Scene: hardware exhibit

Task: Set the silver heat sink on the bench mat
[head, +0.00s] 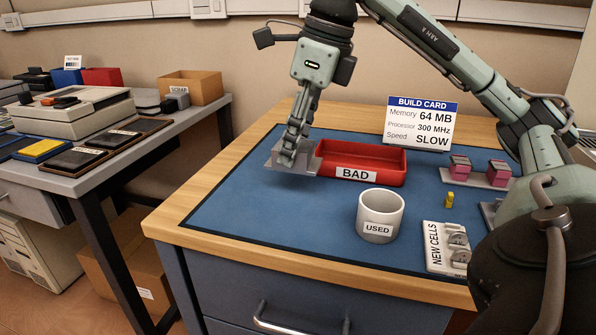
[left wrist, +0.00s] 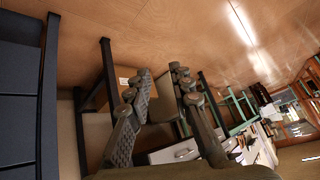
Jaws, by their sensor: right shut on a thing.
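My right gripper (head: 291,152) points down at the left of the blue bench mat (head: 290,210), shut on the silver heat sink (head: 309,160). The heat sink is a grey, flat-sided piece partly hidden behind the fingers. It is just left of the red BAD tray (head: 362,174), at or slightly above the mat; I cannot tell whether it touches. My left gripper (left wrist: 162,75) shows only in the left wrist view, with its fingers apart and nothing between them, away from the bench.
A white USED cup (head: 380,215), a NEW CELLS holder (head: 446,248) and a small yellow piece (head: 449,200) stand at the right. The mat's front left is clear. A grey side table (head: 188,118) stands left.

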